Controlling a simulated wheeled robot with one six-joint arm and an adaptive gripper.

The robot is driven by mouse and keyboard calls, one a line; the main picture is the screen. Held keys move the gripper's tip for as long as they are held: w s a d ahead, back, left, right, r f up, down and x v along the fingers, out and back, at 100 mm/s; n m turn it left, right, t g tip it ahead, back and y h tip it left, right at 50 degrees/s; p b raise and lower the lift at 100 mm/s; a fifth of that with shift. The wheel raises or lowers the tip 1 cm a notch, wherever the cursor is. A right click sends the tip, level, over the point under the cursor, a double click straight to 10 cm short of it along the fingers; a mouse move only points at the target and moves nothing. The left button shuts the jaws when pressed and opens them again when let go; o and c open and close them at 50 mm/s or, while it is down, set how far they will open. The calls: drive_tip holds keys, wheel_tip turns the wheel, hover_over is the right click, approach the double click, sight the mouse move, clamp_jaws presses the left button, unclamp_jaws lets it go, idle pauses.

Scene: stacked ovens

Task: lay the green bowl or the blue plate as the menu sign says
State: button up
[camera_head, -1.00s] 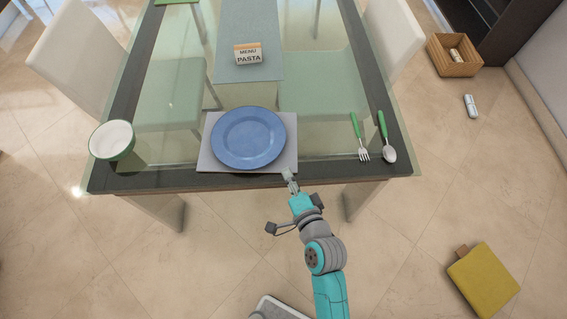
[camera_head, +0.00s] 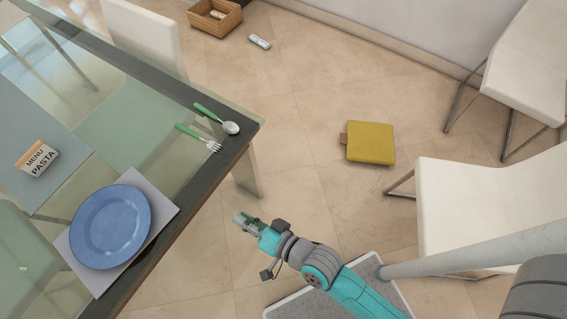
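The menu sign (camera_head: 38,158) stands on the glass table and reads "MENU PASTA". The blue plate (camera_head: 110,227) lies on a grey placemat (camera_head: 163,203) near the table edge. The green bowl, white inside with a green outside, is out of view now; one second ago it stood at the table's left corner. My gripper (camera_head: 241,217) is off the table edge, above the floor, to the right of the plate. It appears to hold nothing, but its fingers are too small to tell open from shut.
A fork (camera_head: 200,138) and a spoon (camera_head: 218,119) with green handles lie by the table corner. A yellow cushion (camera_head: 371,143), a wicker basket (camera_head: 214,17) and a white remote-like object (camera_head: 260,41) are on the floor. White chairs (camera_head: 490,205) stand at right. Floor between is clear.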

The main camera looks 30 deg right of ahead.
drive_tip(key=s+d+r+n+t+h, duration=0.15)
drive_tip(key=s+d+h, duration=0.25)
drive_tip(key=s+d, duration=0.7)
drive_tip(key=s+d+r+n+h, duration=0.3)
drive_tip(key=s+d+r, duration=0.3)
drive_tip(key=s+r, duration=0.2)
drive_tip(key=shift+s+d+r+h, duration=0.15)
drive_tip(key=shift+s+d+h, duration=0.2)
drive_tip(key=shift+s, duration=0.5)
